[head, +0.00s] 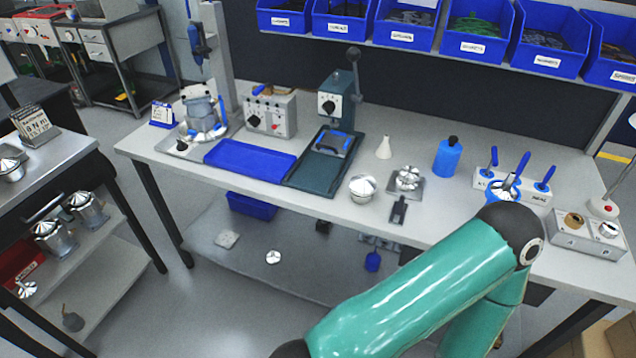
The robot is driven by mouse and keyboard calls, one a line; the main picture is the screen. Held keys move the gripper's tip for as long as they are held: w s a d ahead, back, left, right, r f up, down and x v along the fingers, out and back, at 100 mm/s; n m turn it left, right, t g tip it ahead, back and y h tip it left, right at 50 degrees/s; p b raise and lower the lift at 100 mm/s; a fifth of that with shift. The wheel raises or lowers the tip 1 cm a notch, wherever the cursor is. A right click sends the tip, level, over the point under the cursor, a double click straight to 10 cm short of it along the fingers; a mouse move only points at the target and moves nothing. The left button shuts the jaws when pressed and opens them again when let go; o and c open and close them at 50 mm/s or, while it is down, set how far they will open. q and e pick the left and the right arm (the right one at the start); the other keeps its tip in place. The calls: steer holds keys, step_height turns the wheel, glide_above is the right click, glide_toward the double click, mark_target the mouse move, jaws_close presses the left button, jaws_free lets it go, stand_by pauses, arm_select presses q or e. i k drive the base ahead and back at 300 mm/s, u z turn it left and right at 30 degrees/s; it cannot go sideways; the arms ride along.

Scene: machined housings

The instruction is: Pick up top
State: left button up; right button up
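A silver domed metal part (362,188), which may be the top, stands near the front edge of the workbench (330,209). To its right, a shiny metal part with several rounded lobes (408,177) sits on a grey square plate. I cannot tell for sure which piece is the top. Neither of my grippers shows. A green arm of mine crosses the lower right, and its elbow hides part of the bench's front right. Its far end is out of view.
A blue tray (250,160), a lever press (338,105) and a control box (270,114) stand at left. A blue bottle (447,158) and a blue-handled tool stand (512,190) are at right. Labelled blue bins (478,32) hang above. A side cart (50,155) is left.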

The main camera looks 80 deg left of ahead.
mark_target(363, 188)
steer(key=u, duration=0.05)
steer(key=k, duration=0.6)
steer(key=u, duration=3.15)
steer(key=k, duration=0.1)
steer(key=z, duration=3.25)
steer(key=i, duration=0.1)
steer(key=u, duration=2.65)
steer(key=i, duration=1)
steer(key=z, duration=0.2)
steer(key=k, duration=0.9)
steer(key=u, duration=0.15)
steer(key=i, duration=0.35)
